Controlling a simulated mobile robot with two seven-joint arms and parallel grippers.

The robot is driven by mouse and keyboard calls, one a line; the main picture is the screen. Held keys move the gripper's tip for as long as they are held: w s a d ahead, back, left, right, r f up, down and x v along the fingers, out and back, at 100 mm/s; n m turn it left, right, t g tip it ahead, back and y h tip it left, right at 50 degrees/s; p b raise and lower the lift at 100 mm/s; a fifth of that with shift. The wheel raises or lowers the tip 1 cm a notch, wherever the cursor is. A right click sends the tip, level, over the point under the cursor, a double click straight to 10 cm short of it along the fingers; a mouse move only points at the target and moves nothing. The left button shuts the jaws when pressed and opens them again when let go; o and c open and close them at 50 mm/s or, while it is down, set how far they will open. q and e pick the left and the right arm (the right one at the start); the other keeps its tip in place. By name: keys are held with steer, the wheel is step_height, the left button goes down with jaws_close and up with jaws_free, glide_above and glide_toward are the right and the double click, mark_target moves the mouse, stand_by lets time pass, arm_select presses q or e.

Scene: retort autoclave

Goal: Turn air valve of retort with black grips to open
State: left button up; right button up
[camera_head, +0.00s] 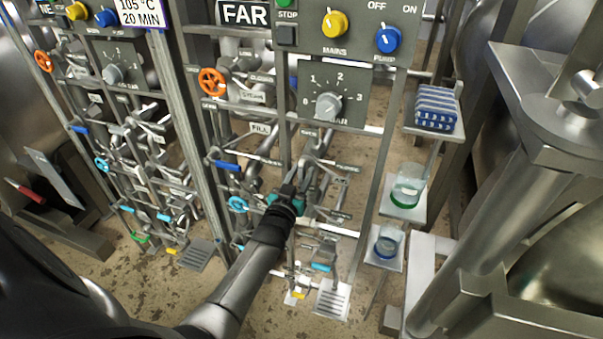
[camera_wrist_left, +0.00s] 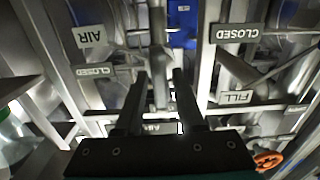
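My left gripper (camera_head: 287,196) is at the pipework under the FAR sign (camera_head: 244,13). In the left wrist view its two dark fingers (camera_wrist_left: 160,75) stand apart. A grey metal bar (camera_wrist_left: 158,50) shows in the gap between them; I cannot tell whether they touch it. That view is upside down. An AIR label (camera_wrist_left: 90,37) is at its upper left, above a CLOSED label (camera_wrist_left: 95,70). A FILL label (camera_wrist_left: 235,97) is at the right. I cannot make out black grips or tell for sure which lever is the air valve. My right gripper is not in view.
An orange wheel (camera_head: 212,82), a blue lever (camera_head: 228,166) and a cyan wheel (camera_head: 237,204) are left of the gripper. A gauge (camera_head: 327,106) is above it. Shelves with a blue-striped stack (camera_head: 436,108) and a glass beaker (camera_head: 408,184) stand to the right. Pipes crowd the panel.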

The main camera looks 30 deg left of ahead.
arm_select(q)
steer(key=shift+o, duration=0.7)
steer(key=shift+s+d, duration=0.15)
steer(key=shift+s, duration=0.35)
steer(key=p+v, duration=0.2)
steer(key=v, duration=1.2)
